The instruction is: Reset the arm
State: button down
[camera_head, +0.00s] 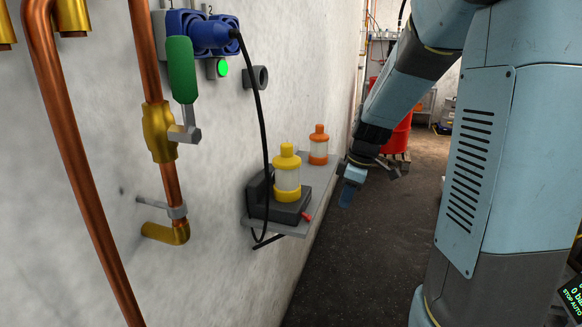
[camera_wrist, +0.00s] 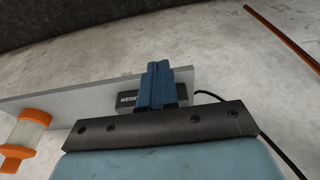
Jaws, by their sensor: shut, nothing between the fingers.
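My gripper (camera_head: 349,186) hangs in front of the wall shelf at the end of my blue arm, apart from everything, in the head view. In the wrist view its two blue fingers (camera_wrist: 157,85) are pressed together with nothing between them. A yellow-capped clear canister (camera_head: 287,175) stands upright on a dark charger base (camera_head: 275,208) on the shelf (camera_head: 290,230). An orange-capped canister (camera_head: 318,146) stands farther along the shelf. In the wrist view the orange canister (camera_wrist: 24,139) is at the lower left, and the charger (camera_wrist: 127,100) is partly hidden behind the fingers.
Copper pipes (camera_head: 68,150) and a green-handled valve (camera_head: 182,70) are on the left wall. A black cable (camera_head: 257,100) hangs from a blue plug (camera_head: 212,33) down to the shelf. A red drum (camera_head: 394,135) stands at the back. The dark floor (camera_head: 350,260) below my gripper is clear.

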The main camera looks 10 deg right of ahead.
jog(key=s+a+r+m+t+h, duration=0.1)
jog(key=s+r+m+t, duration=0.1)
jog(key=s+r+m, duration=0.4)
jog(key=s+a+r+m+t+h, duration=0.1)
jog(key=s+r+m, duration=0.5)
jog(key=s, duration=0.8)
notch_tip(320, 180, up, 2)
jog(key=shift+s+a+r+t, duration=0.1)
jog(key=shift+s+a+t, duration=0.15)
jog(key=shift+t, duration=0.45)
